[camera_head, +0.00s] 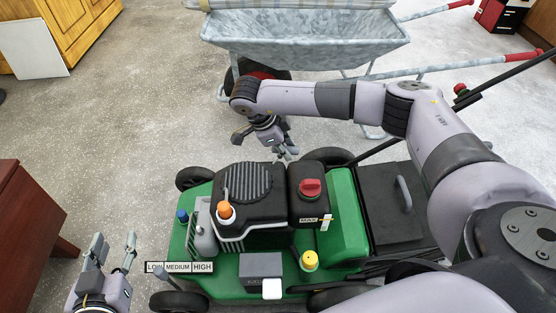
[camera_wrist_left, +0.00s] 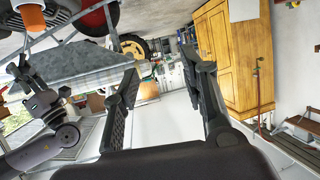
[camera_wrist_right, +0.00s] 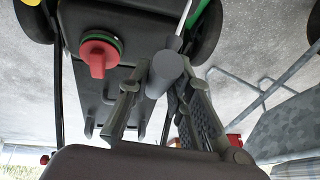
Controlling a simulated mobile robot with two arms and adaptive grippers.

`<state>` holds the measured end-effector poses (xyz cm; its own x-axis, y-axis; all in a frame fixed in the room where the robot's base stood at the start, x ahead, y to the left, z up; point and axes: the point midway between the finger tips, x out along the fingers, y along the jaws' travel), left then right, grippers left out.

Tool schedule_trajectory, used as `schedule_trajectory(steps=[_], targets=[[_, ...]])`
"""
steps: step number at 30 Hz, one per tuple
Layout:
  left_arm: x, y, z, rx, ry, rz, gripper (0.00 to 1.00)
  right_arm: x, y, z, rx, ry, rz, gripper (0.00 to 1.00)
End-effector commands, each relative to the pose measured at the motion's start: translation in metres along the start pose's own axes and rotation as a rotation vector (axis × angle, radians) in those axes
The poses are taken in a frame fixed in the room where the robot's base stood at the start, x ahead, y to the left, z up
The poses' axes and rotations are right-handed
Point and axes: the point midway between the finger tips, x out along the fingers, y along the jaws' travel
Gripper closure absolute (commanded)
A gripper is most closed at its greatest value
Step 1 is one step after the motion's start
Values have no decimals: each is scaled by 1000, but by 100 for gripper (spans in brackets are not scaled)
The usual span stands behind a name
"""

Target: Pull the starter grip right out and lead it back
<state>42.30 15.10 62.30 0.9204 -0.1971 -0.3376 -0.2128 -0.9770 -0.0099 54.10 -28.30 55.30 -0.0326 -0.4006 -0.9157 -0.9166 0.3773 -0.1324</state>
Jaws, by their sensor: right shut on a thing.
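The green mower (camera_head: 345,215) stands on the floor with a black engine (camera_head: 245,190) on top. My right gripper (camera_head: 284,152) is just beyond the engine's far side. In the right wrist view my right gripper (camera_wrist_right: 163,85) is shut on the starter grip (camera_wrist_right: 164,72), a grey cylinder. A thin pale cord (camera_wrist_right: 184,16) runs from the grip toward the mower. In the head view I cannot clearly make out the grip among the fingers. My left gripper (camera_head: 115,246) is open and empty left of the mower; its spread fingers also show in the left wrist view (camera_wrist_left: 165,72).
The mower carries a red cap (camera_head: 311,187), an orange knob (camera_head: 225,210), a yellow cap (camera_head: 309,260) and a LOW/MEDIUM/HIGH label (camera_head: 179,267). A metal wheelbarrow (camera_head: 305,45) stands beyond my right arm. A red-brown cabinet (camera_head: 25,225) is at left. Floor between is clear.

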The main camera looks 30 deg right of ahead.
Motion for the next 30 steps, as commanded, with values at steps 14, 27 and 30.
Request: schedule_trajectory(steps=[14, 27, 30], targets=[[-11, 13, -91, -7, 510, 30, 60, 21, -6, 15, 1, 4, -2, 100], [-69, 22, -156, -26, 1000, 57, 60, 39, -11, 30, 0, 4, -1, 100], [-87, 23, -165, -33, 1112, 63, 60, 43, -12, 34, 0, 4, -1, 100]])
